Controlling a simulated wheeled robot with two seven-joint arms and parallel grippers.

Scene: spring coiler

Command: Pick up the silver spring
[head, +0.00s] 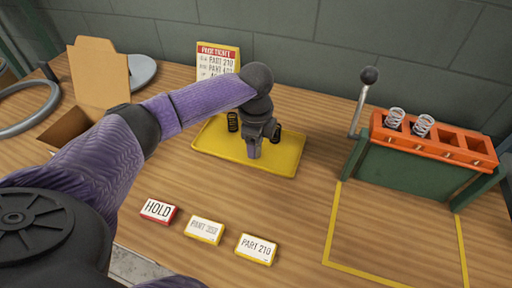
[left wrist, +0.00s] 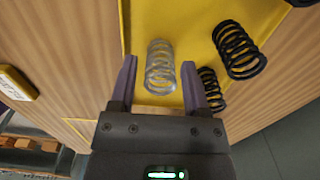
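A silver spring (left wrist: 160,68) lies on the yellow tray (left wrist: 185,18) in the left wrist view. My left gripper (left wrist: 159,63) is open, with one finger on each side of this spring and a gap showing at both sides. I cannot tell how far the fingertips are above the tray. In the head view my left gripper (head: 254,150) points down over the yellow tray (head: 283,165) and hides the silver spring. Two more silver springs, one left (head: 395,117) and one right (head: 423,125), stand in the orange rack. My right gripper is not in view.
Black springs (left wrist: 238,50) and (left wrist: 211,88) lie close to the right finger; one black spring (head: 232,121) shows in the head view. A pick ticket (head: 217,60) stands behind the tray. The orange rack (head: 440,150) with a lever is at right. Label blocks (head: 205,230) lie in front.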

